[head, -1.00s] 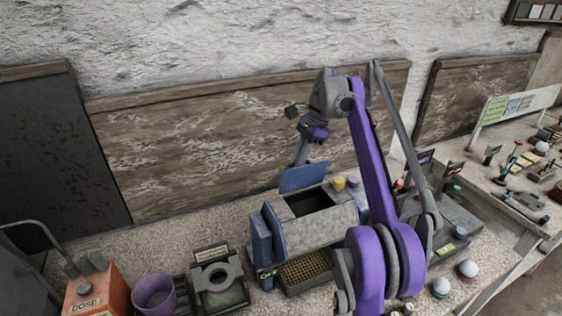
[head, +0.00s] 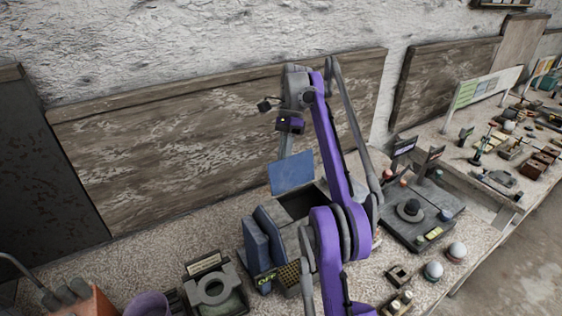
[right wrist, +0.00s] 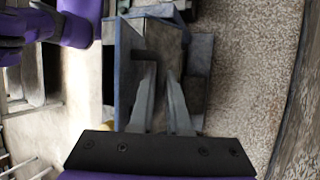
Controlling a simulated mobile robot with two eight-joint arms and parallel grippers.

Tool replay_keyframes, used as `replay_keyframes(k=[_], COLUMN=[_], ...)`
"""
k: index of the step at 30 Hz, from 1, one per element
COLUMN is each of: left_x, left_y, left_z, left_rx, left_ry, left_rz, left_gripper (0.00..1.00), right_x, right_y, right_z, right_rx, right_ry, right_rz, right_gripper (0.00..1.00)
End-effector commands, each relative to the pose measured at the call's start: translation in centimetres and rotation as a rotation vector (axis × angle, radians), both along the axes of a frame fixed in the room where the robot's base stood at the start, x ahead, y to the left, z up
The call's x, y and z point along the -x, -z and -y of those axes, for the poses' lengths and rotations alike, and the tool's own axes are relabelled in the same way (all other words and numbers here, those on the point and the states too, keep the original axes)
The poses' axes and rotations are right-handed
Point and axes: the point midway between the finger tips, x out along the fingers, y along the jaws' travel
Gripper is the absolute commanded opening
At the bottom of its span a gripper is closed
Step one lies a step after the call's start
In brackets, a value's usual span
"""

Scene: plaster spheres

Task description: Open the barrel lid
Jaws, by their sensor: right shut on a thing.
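The barrel is a grey box-like body (head: 312,188) on the speckled counter, with a dark opening in its top. Its blue lid (head: 292,172) stands raised at the back edge of the opening. My right gripper (head: 286,150) reaches down behind the lid's upper edge; its fingertips are hidden there. In the right wrist view, my gripper's two grey fingers (right wrist: 162,74) are close together at a dark bar-like piece (right wrist: 145,56), which looks like the lid's handle. The exact contact is hard to see. My left gripper is not in view.
Blue upright panels (head: 262,240) flank the barrel's left side. A dark tray (head: 425,226) and pale spheres (head: 433,270) are at right. A wooden wall board (head: 220,130) rises behind.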

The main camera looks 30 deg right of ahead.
Motion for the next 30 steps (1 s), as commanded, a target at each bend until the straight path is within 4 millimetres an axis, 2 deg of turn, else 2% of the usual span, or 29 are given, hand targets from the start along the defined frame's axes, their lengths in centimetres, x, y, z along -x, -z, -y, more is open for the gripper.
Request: replay_keyframes(k=[9, 10, 12, 25, 30], left_x=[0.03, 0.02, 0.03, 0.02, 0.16], left_y=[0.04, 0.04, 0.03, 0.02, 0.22], left_z=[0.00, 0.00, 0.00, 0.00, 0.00], left_rx=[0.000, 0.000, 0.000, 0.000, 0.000], left_ry=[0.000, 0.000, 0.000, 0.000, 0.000], left_rz=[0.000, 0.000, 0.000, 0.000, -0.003], left_gripper=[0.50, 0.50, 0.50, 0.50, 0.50], right_x=[0.05, 0.04, 0.04, -0.03, -0.54], right_y=[0.03, 0.03, 0.02, -0.09, -0.42], right_z=[-0.05, -0.05, -0.04, -0.04, -0.36], right_rx=[-0.001, -0.001, -0.001, 0.000, 0.000], right_ry=[-0.001, -0.001, 0.000, 0.000, 0.001], right_rz=[-0.003, -0.003, -0.002, 0.008, 0.079], right_gripper=[0.00, 0.18, 0.27, 0.27, 0.27])
